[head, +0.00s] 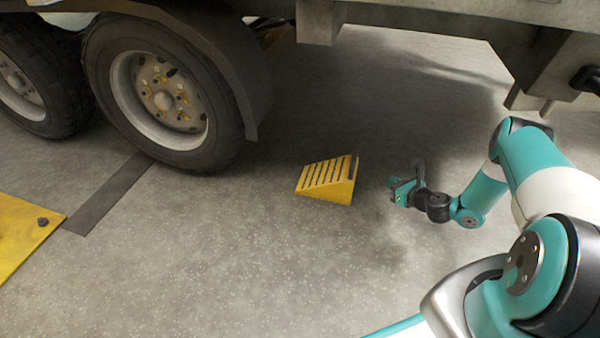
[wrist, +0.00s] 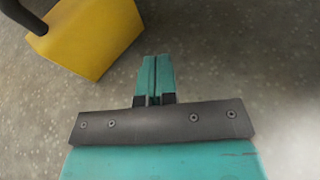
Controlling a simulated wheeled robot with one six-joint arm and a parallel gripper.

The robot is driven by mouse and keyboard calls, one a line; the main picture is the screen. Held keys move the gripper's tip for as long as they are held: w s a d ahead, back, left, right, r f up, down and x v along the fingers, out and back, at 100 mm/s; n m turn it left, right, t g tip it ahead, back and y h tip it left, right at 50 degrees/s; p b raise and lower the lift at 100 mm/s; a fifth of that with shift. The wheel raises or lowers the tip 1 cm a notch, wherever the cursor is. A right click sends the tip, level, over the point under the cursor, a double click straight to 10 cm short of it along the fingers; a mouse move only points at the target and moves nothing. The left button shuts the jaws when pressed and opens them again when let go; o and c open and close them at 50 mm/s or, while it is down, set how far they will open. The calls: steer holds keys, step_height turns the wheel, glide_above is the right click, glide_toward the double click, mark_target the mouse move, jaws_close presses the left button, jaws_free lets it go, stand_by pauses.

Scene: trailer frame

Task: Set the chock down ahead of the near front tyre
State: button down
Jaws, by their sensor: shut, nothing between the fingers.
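The yellow chock (head: 327,181), with dark slots on its sloped face, sits on the floor to the right of the nearer tyre (head: 175,95), with a gap of bare floor between them. Its slope faces the tyre and its tall end faces my arm. My gripper (head: 393,190) is to the right of the chock, apart from it. In the wrist view the gripper fingers (wrist: 152,75) are together and empty. The chock (wrist: 88,38) shows there at the upper left, partly cut off, with a dark bar-like handle at its edge.
The trailer frame (head: 420,15) hangs over the top, with a bracket (head: 540,65) at the right near my arm. A second tyre (head: 30,80) stands at the left. A dark strip (head: 110,193) and a yellow plate (head: 22,235) lie on the floor at the left. The front floor is clear.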

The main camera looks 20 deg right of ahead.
mark_target(324, 174)
steer(key=shift+w+a+f+b, duration=0.35)
steer(key=shift+w+a+f, duration=0.15)
steer(key=shift+a, duration=0.3)
steer(key=shift+w+a+f+b, duration=0.4)
steer(key=shift+w+a, duration=0.2)
steer(key=shift+a, duration=0.25)
steer(key=shift+w+a+f+b, duration=0.3)
steer(key=shift+w+a+f, duration=0.25)
steer(key=shift+a, duration=0.25)
steer(key=shift+w+a+r, duration=0.1)
steer(key=shift+w+a, duration=0.5)
steer(key=shift+a, duration=0.25)
steer(key=shift+w+a, duration=0.6)
steer(key=shift+a, duration=0.25)
steer(key=shift+w+a+b, duration=0.95)
steer(key=shift+w+a, duration=0.7)
steer(key=shift+a, duration=0.85)
steer(key=shift+w+a+b, duration=1)
steer(key=shift+w+a, duration=0.65)
steer(key=shift+a, duration=0.8)
steer(key=shift+w+a+b, duration=0.95)
steer(key=shift+w+a, duration=0.7)
steer(key=shift+a, duration=0.85)
steer(key=shift+w+a, duration=0.8)
steer(key=shift+a, duration=0.3)
steer(key=shift+w+a, duration=0.1)
steer(key=shift+a, duration=0.15)
